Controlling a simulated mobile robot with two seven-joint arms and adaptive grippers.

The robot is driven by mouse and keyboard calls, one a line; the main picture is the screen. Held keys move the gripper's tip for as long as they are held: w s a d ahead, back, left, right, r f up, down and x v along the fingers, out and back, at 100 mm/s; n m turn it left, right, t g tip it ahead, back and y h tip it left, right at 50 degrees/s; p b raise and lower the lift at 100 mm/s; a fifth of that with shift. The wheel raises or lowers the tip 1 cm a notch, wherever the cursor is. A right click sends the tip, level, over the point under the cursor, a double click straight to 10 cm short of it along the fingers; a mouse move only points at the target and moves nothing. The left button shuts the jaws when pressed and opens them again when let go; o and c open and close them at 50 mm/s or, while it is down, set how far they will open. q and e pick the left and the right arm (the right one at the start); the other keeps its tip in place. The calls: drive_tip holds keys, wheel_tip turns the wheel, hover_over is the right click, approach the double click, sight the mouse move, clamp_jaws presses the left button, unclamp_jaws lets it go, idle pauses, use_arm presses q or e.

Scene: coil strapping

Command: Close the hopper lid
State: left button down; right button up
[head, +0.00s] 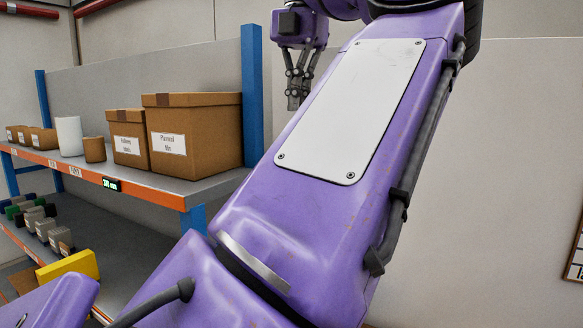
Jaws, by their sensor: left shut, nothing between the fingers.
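No hopper and no hopper lid can be made out in the head view. My left gripper (294,98) hangs at the top middle, fingers pointing down, in front of the pale wall. Its fingers are shut with nothing between them. It is just right of the blue shelf post and touches nothing that I can see. My own purple arm fills the middle of the view and hides much of what lies behind it. My right gripper is not in view.
A shelf rack with a blue post (252,95) stands at left. Its upper shelf carries a large cardboard box (205,118), a smaller box (127,150), a white cylinder (69,136) and small brown containers. A yellow block (68,267) is lower left. The right wall is mostly bare.

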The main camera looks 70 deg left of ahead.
use_arm(q)
drive_tip(key=shift+m, duration=0.6)
drive_tip(key=f, duration=0.2)
drive_tip(key=f+b, duration=0.1)
drive_tip(key=f, duration=0.5)
drive_tip(key=shift+s, duration=0.25)
drive_tip(key=f, duration=0.6)
drive_tip(key=shift+s+b, duration=0.2)
drive_tip(key=shift+b, duration=0.2)
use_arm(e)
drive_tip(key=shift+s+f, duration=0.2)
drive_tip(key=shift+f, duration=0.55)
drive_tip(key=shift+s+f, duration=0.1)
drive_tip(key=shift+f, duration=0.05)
